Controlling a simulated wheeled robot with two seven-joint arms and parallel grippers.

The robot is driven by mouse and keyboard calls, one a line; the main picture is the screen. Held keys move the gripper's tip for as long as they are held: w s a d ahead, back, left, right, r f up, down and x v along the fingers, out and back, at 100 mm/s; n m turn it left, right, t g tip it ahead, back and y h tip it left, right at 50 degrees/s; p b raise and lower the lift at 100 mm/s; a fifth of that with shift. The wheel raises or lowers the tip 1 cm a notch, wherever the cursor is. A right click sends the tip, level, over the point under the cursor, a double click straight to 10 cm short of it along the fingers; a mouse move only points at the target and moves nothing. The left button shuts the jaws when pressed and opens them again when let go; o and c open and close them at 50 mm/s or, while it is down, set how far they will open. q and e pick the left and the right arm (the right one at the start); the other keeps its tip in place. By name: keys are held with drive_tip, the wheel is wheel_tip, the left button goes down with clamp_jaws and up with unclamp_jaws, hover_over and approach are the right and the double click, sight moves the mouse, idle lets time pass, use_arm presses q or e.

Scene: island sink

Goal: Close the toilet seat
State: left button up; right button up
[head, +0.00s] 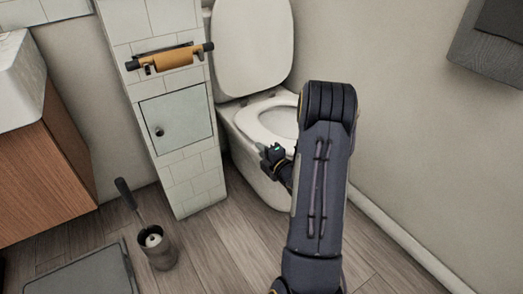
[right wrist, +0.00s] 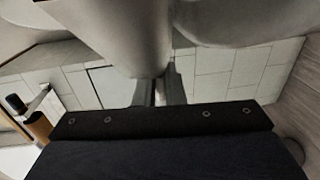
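The white toilet (head: 262,130) stands against the back wall. Its lid (head: 252,48) is raised and leans upright, and the seat ring (head: 284,141) lies down on the bowl. My right gripper (head: 268,152) is low, by the front left side of the bowl; whether it touches cannot be told. In the right wrist view its two fingers (right wrist: 160,92) show a narrow gap, with pale toilet surface (right wrist: 125,30) beyond them. My right arm covers the right part of the bowl. My left gripper is out of view.
A tiled partition (head: 188,185) with a paper holder (head: 170,58) stands left of the toilet. A toilet brush in its holder (head: 158,250) is on the floor at lower left. A wooden cabinet (head: 45,170) is at far left.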

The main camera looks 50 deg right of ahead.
drive_tip(key=o, duration=0.4)
drive_tip(key=p+v, duration=0.2)
drive_tip(key=v, duration=0.5)
drive_tip(key=shift+s, duration=0.35)
drive_tip(key=a+r+m+g+p, duration=0.1)
drive_tip(key=a+r+m+g, duration=0.4)
drive_tip(key=a+r+m, duration=0.5)
drive_tip(key=s+a+r+m+g+y+p, duration=0.1)
drive_tip(key=s+a+r+m+g+y, duration=0.25)
drive_tip(key=s+a, duration=0.55)
drive_tip(key=s+a+r+m+g+y+p, duration=0.15)
drive_tip(key=s+a+m+y, duration=0.35)
drive_tip(key=a, duration=0.6)
drive_tip(key=shift+n+g+h, duration=0.3)
drive_tip(key=shift+n+h, duration=0.05)
drive_tip(key=shift+n, duration=0.4)
drive_tip(key=r+p, duration=2.4)
drive_tip(key=r, duration=0.1)
drive_tip(key=s+r+p, duration=0.1)
drive_tip(key=r+p, duration=1.1)
drive_tip(key=p, duration=0.1)
drive_tip(key=shift+d+r, duration=0.2)
drive_tip(key=shift+d, duration=0.2)
